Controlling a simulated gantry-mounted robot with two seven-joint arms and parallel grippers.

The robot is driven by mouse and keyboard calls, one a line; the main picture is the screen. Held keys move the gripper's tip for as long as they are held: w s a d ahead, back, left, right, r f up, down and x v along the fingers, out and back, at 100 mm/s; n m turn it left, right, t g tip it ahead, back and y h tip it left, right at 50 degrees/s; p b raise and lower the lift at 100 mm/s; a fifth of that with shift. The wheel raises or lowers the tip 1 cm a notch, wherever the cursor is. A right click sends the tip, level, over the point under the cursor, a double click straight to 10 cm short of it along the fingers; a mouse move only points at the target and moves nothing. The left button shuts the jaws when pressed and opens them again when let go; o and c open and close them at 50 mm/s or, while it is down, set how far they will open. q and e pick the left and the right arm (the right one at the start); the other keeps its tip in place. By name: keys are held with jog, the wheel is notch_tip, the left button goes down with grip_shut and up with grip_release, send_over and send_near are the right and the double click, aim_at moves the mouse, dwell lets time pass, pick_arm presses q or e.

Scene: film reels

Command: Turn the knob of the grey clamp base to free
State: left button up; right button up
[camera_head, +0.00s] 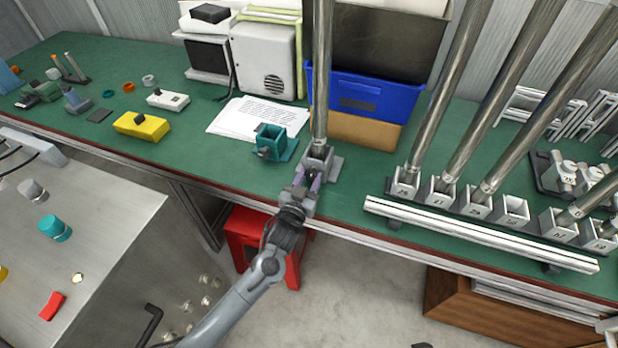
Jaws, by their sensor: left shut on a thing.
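The grey clamp base (335,162) stands near the front edge of the green bench, right of the teal clamp base. A tall metal pole (322,80) stands upright in it. My left gripper (309,181) reaches up from the front and is at the front side of the grey base. Its fingers are shut on the base's knob, which is mostly hidden between them, so its turned position cannot be read. My right gripper is not in view.
A teal clamp base (270,140) stands close on the left, with paper sheets (240,118) behind it. A blue bin (365,100) is behind the pole. Several numbered grey sockets with slanting poles and a white rail (480,232) are on the right.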

pick_arm(q)
jog(key=n+p, duration=0.2)
jog(key=n, duration=0.2)
jog(key=shift+a+n+p, duration=0.1)
jog(key=shift+n+p, duration=0.25)
jog(key=shift+n, duration=0.65)
jog(key=o, duration=1.1)
jog(key=shift+c, duration=0.2)
jog(key=shift+s+a, duration=0.1)
jog(key=shift+s, duration=0.2)
jog(key=p+v, duration=0.3)
jog(key=v, duration=0.7)
jog(key=shift+p, duration=0.3)
